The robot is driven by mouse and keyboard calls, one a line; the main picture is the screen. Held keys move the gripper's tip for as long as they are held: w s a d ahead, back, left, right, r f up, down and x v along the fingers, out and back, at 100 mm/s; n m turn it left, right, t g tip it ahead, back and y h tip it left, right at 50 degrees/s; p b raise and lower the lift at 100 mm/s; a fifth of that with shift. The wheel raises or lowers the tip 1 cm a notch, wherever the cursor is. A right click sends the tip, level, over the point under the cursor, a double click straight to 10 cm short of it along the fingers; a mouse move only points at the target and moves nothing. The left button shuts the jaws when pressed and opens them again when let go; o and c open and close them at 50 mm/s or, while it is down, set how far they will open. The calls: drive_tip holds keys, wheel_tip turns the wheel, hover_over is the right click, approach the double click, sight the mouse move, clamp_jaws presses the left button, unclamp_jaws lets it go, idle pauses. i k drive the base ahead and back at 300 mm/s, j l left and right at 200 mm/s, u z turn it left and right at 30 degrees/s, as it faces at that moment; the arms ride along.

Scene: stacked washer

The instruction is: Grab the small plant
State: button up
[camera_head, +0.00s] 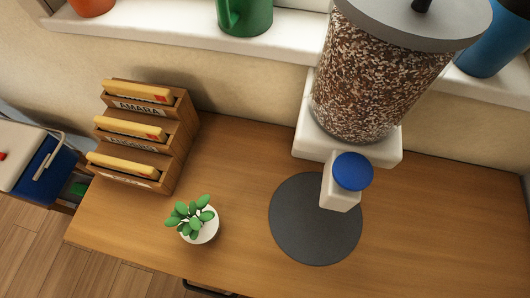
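The small plant (192,217) has thick green leaves and sits in a round white pot (208,232). It stands upright on the wooden table, near the front edge and left of the dark round mat. Nothing touches it. My gripper is not in view.
A dark round mat (305,235) lies right of the plant. A dispenser full of brown grains (370,85), with a blue knob (352,171), stands behind it. A tiered wooden organizer (178,135) stands at back left. The table (440,240) is clear at right. A shelf (160,32) runs behind.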

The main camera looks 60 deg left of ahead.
sight(198, 223)
drive_tip(key=k+l+u, duration=0.1)
drive_tip(key=u, duration=1.3)
drive_tip(key=k+j+u, duration=0.1)
drive_tip(key=k+u, duration=0.15)
drive_tip(key=k, duration=0.15)
drive_tip(key=k+j+u, duration=0.15)
drive_tip(key=k+u, duration=0.15)
drive_tip(key=k, duration=0.1)
